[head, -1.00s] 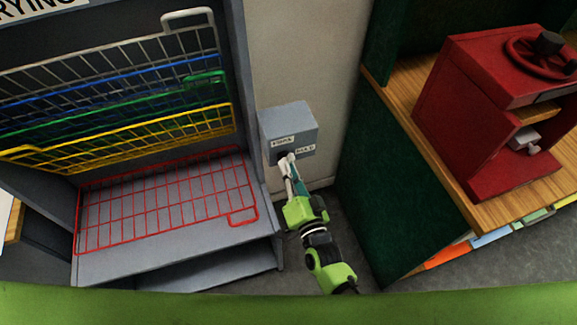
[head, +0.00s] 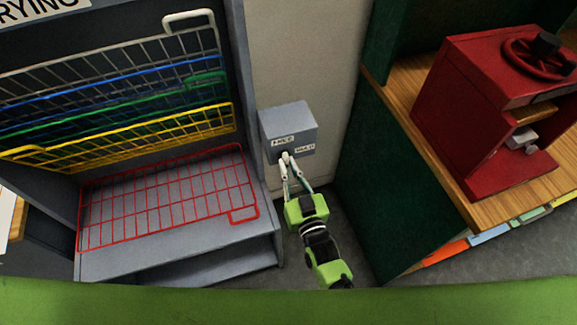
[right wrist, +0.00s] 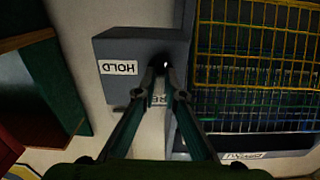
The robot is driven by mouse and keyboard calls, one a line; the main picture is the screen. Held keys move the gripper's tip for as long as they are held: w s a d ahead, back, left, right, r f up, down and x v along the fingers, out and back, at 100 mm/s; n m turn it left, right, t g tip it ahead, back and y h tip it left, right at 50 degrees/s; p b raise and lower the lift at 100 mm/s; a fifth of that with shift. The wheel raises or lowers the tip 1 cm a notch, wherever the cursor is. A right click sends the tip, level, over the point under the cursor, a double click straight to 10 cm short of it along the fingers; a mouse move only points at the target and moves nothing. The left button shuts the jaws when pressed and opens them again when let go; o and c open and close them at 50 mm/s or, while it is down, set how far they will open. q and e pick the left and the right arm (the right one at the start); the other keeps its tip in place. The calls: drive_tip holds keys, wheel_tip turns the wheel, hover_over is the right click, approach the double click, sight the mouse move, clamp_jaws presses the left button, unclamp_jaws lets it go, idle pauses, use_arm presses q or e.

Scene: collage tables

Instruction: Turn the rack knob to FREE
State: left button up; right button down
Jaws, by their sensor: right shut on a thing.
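The grey knob box (head: 290,125) is on the wall right of the drying rack. Its FREE label (head: 283,141) is at upper left of the knob and its HOLD label (head: 305,149) to the right. My right gripper (head: 285,157) is shut on the small dark knob, which its fingertips mostly hide. In the right wrist view the fingertips (right wrist: 160,74) close on the knob; HOLD (right wrist: 118,67) appears upside down and the fingers partly cover FREE. I cannot tell where the knob points. My left gripper is not in view.
The drying rack (head: 235,60) has several coloured wire shelves; the red one (head: 168,200) is lowest and lies flat, while those above are tilted up. A dark green cabinet side (head: 385,190) and a red press (head: 470,110) on a wooden top stand right.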

drive_tip(key=shift+f+n, duration=0.1)
drive_tip(key=shift+n, duration=0.2)
drive_tip(key=c, duration=2.1)
unclamp_jaws()
drive_tip(key=shift+c, duration=0.2)
drive_tip(key=shift+s, duration=0.1)
drive_tip(key=v, duration=1.2)
